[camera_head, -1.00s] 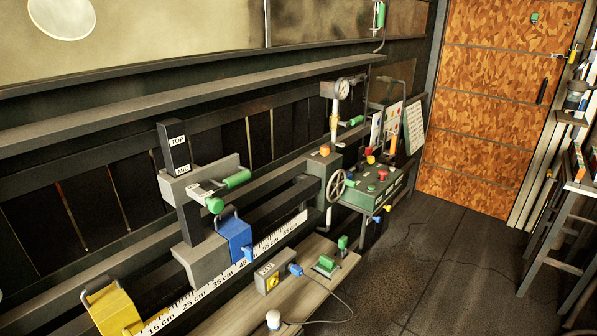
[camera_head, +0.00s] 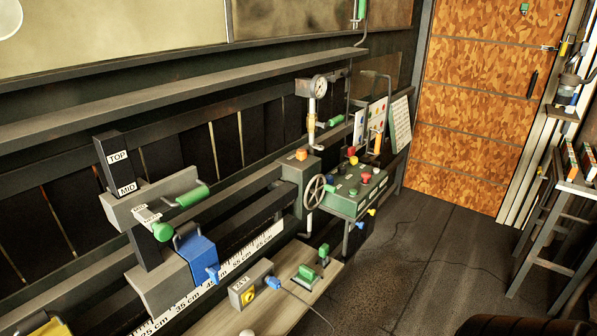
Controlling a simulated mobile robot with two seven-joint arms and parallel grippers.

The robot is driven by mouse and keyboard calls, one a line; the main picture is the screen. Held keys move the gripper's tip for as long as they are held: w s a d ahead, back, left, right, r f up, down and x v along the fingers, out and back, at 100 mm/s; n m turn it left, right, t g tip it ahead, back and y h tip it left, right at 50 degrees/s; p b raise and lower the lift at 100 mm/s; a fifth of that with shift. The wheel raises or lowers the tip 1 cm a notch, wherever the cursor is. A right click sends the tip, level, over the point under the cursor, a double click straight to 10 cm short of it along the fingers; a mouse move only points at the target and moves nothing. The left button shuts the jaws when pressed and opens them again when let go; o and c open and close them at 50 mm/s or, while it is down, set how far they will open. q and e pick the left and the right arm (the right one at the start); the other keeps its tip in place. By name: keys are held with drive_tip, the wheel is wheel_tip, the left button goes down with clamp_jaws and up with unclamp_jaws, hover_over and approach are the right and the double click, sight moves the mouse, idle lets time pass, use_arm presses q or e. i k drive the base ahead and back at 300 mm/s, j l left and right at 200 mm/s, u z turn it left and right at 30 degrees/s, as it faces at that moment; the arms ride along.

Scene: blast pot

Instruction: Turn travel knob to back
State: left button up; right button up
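A green control panel (camera_head: 355,195) stands at the middle right with several coloured knobs and buttons on top, including a red button (camera_head: 366,177). Blue (camera_head: 371,212) and yellow (camera_head: 359,225) knobs stick out of its front side. A grey box (camera_head: 252,283) with a dark label and a yellow round knob (camera_head: 246,296) sits on the bench in front. Which of these is the travel knob, and which way it points, I cannot tell; the labels are too small. Neither of my grippers is in view.
A handwheel (camera_head: 315,192) and a pressure gauge (camera_head: 319,86) stand left of the panel. A blue clamp (camera_head: 198,255) and green-handled levers (camera_head: 191,196) sit along the ruler rail. A stool (camera_head: 560,215) stands at right. The floor (camera_head: 425,255) between is mostly clear, with a thin cable.

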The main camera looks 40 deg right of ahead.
sight(330, 178)
drive_tip(key=l+u, duration=0.25)
drive_tip(key=l, duration=0.2)
drive_tip(key=l+u, duration=0.3)
drive_tip(key=l, duration=0.15)
drive_tip(key=l+u, duration=0.1)
drive_tip(key=l, duration=0.55)
drive_tip(key=l+u, duration=0.1)
drive_tip(key=l, duration=0.5)
drive_tip(key=k+l+u, duration=0.15)
drive_tip(key=l, duration=0.5)
